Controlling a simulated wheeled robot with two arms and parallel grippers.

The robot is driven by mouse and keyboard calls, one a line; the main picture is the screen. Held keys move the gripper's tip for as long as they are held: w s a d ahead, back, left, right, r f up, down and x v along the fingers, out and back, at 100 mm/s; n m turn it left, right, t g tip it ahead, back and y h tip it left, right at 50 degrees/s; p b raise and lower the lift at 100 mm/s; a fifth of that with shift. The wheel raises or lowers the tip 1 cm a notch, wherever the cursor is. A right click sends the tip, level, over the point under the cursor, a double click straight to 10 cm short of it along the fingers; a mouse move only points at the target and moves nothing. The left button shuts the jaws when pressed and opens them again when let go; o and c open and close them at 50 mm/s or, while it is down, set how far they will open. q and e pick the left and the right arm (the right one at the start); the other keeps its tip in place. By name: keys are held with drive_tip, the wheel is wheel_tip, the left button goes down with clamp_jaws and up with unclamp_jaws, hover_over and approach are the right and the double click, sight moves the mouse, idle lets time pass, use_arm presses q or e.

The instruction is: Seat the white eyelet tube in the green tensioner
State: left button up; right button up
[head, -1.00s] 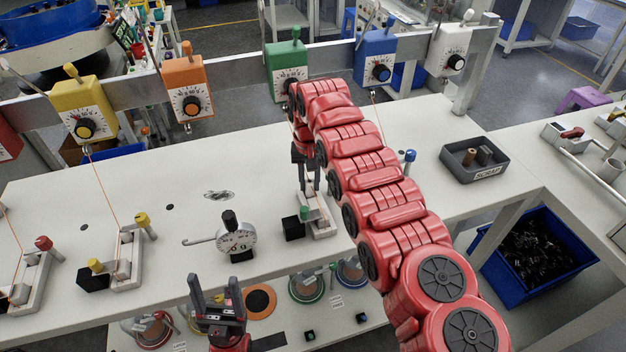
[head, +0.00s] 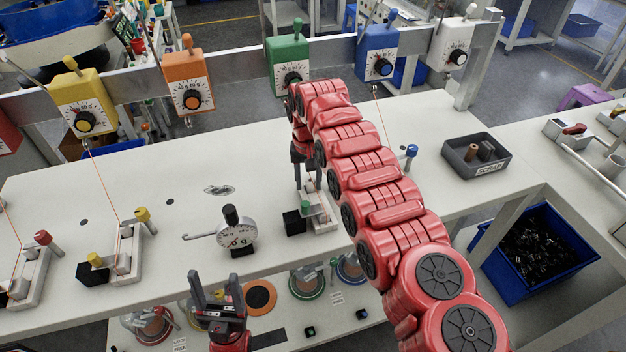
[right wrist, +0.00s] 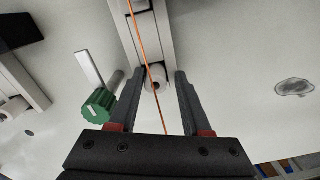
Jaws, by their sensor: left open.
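The green tensioner (head: 289,62) hangs on the rail at the back, its dial partly behind my right arm. My right gripper (head: 307,184) points down at the small white fixture (head: 322,214) below it. In the right wrist view, a white round piece with a dark hole (right wrist: 155,85) shows between the fingertips of my right gripper (right wrist: 160,76). It may be the eyelet tube; I cannot tell whether the fingers touch it. An orange thread (right wrist: 144,45) runs past it. My left gripper (head: 217,280) is open and empty in front of the bench.
A dial gauge (head: 238,232) and a black block (head: 293,223) stand left of the fixture. A green knob (right wrist: 100,105) is beside the right fingers. Orange (head: 188,82) and blue (head: 378,52) tensioners flank the green one. A scrap tray (head: 455,165) lies right.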

sight(310, 181)
drive_tip(key=shift+s+d+f, duration=0.1)
drive_tip(key=shift+d+f, duration=0.05)
drive_tip(key=shift+d, duration=0.3)
drive_tip(key=shift+a, duration=0.1)
drive_tip(key=shift+r, duration=0.3)
wheel_tip(310, 181, up, 5)
drive_tip(key=shift+a+r+b, duration=0.1)
drive_tip(key=shift+b, duration=0.45)
wheel_tip(310, 181, up, 12)
drive_tip(key=p, duration=0.8)
drive_tip(key=shift+s, duration=0.15)
drive_tip(key=shift+d, duration=0.25)
